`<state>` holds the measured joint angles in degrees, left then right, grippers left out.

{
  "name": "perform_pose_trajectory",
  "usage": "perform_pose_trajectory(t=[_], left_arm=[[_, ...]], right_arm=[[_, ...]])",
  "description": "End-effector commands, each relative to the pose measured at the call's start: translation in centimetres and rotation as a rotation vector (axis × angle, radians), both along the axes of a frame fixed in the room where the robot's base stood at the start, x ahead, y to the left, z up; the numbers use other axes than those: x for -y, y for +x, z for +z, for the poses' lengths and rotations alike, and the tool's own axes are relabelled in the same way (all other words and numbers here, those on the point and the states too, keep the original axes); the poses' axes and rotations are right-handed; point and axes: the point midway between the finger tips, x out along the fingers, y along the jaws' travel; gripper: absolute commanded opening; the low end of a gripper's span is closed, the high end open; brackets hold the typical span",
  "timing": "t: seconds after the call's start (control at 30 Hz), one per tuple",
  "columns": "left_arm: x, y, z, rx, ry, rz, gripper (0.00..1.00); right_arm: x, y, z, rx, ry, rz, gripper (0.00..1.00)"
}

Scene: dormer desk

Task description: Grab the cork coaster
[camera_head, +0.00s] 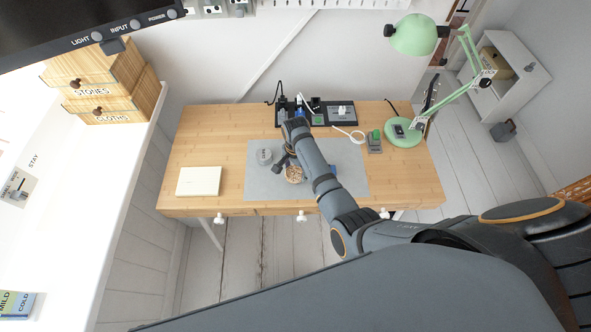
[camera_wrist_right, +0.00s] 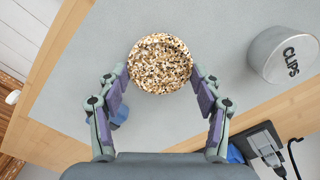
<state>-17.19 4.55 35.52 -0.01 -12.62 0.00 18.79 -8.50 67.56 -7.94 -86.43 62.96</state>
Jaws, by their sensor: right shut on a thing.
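The cork coaster (camera_wrist_right: 160,63) is a round, speckled brown and white disc. In the wrist view it sits between the two fingertips of my right gripper (camera_wrist_right: 160,76), which touch its opposite sides. In the head view the coaster (camera_head: 294,175) shows over the grey mat (camera_head: 262,185), just below my right gripper (camera_head: 285,162). The gripper is shut on the coaster. Whether the coaster rests on the mat or hangs just above it, I cannot tell. My left gripper is not in view.
A grey cup marked CLIPS (camera_wrist_right: 284,54) stands near the coaster. A white book (camera_head: 199,181) lies at the desk's left. A black tray (camera_head: 340,113) is at the back, a green lamp (camera_head: 404,133) at the right. The desk's left side has free room.

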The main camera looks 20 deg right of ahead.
Motion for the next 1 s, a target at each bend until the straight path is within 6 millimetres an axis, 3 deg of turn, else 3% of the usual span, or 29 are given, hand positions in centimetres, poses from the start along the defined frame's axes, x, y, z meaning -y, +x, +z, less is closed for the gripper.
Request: perform_pose_trajectory(t=[0.1, 0.5, 0.57, 0.63, 0.73, 1.0], left_arm=[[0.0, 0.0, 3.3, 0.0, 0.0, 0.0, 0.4], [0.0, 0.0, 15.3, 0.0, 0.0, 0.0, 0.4], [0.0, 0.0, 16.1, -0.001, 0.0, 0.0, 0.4], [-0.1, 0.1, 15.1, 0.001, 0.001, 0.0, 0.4], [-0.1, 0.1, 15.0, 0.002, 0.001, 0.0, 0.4], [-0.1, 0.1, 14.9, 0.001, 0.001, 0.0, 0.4]], right_arm=[[0.0, 0.1, 3.1, 0.001, 0.0, 0.0, 0.45], [1.3, -5.1, 9.7, -0.003, -0.002, 0.0, 0.45], [1.8, -7.1, 10.0, -0.004, -0.001, -0.001, 0.45], [2.1, -8.4, 9.5, 0.001, 0.001, -0.002, 0.45], [2.6, -10.3, 10.3, 0.0, 0.0, -0.001, 0.45], [3.4, -13.2, 11.8, 0.001, 0.0, 0.0, 0.45]])
